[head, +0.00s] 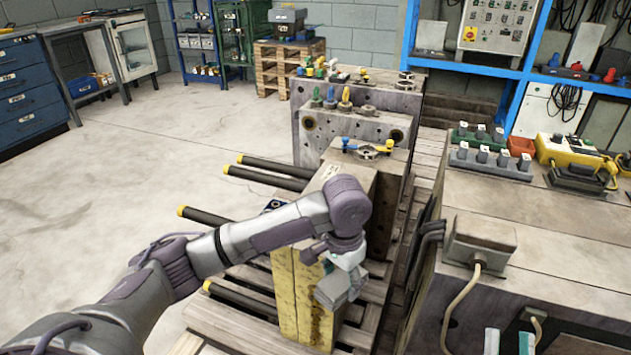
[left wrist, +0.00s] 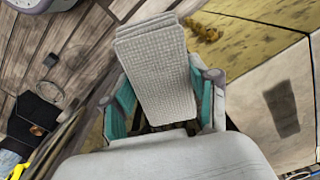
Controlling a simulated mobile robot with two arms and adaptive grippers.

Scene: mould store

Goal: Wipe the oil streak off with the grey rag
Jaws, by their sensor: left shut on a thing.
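My left gripper (head: 342,272) is shut on the folded grey rag (left wrist: 158,75). The rag sits between its teal fingers and also shows in the head view (head: 334,292), close beside the upright mould block with a yellow stained face (head: 308,305). In the left wrist view a dark, elongated patch (left wrist: 282,108) lies on the block's pale face, to the right of the rag and apart from it. A brown stain (left wrist: 205,32) marks the yellow face. I cannot tell which mark is oil. My right gripper (head: 510,342) shows at the bottom edge, fingers apart and empty.
The block stands on a wooden pallet (head: 235,327). Black bars with yellow ends (head: 270,181) stick out to its left. More mould blocks (head: 350,132) stand behind. A bench (head: 565,222) with a cable box (head: 480,240) is at the right. Open floor (head: 160,140) lies left.

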